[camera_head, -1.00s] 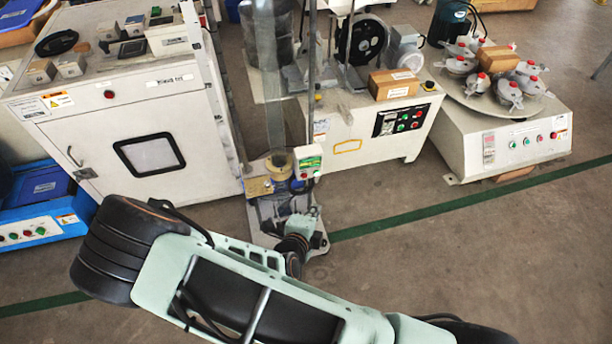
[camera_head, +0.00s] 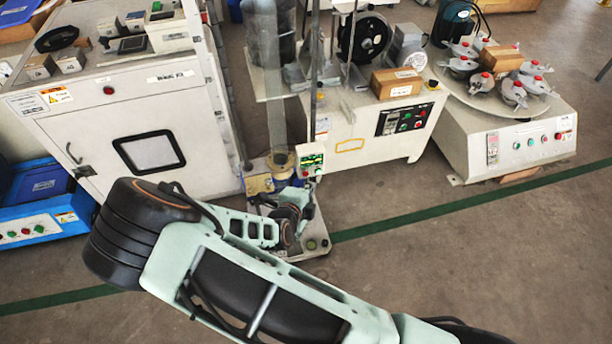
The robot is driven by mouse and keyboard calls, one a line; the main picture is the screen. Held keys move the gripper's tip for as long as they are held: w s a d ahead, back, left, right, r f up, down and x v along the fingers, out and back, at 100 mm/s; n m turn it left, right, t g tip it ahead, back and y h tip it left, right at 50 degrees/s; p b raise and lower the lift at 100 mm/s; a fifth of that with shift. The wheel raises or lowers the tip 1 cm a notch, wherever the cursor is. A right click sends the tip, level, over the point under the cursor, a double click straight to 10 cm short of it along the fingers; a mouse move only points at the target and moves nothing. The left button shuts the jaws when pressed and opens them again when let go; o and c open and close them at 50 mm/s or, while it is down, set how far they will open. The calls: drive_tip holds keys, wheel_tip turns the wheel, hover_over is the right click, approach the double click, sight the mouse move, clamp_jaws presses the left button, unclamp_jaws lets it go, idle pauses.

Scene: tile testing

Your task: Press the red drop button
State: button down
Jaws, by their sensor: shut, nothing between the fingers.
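A small white control box (camera_head: 311,160) with a green face and tiny coloured marks hangs on the drop tester's column in the middle. The tester's base plate (camera_head: 318,244) shows below my wrist.
A white cabinet (camera_head: 100,135) stands left of the tester. A white machine with a button panel (camera_head: 403,120) and a carton (camera_head: 398,83) stands right. Further right is a turntable machine (camera_head: 507,146). Clear floor (camera_head: 480,260) lies at the front right.

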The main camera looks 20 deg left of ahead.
sight(306, 174)
drive_tip(key=shift+w+a, duration=0.35)
drive_tip(key=shift+w, duration=0.2)
idle(1.1)
drive_tip(key=shift+w+a+p, duration=0.2)
drive_tip(key=shift+w+p, duration=0.1)
drive_tip(key=shift+w, duration=0.05)
